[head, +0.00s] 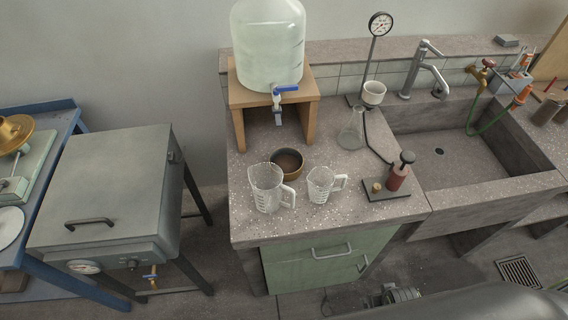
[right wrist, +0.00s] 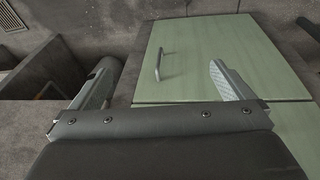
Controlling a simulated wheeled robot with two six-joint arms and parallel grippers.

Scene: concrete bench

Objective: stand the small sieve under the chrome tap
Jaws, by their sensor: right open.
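The sink floor under the spout looks empty. My right gripper (right wrist: 161,76) is open and empty in the right wrist view, facing the green cabinet front below the bench. It does not show in the head view. My left gripper is not in view.
Two clear jugs (head: 268,188) stand near the front bench edge. A flask (head: 352,130), a dial stand with a white cup (head: 374,92), and a red-bodied tool on a dark plate (head: 392,190) lie between sieve and sink. A green hose (head: 490,125) hangs into the sink's right side.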

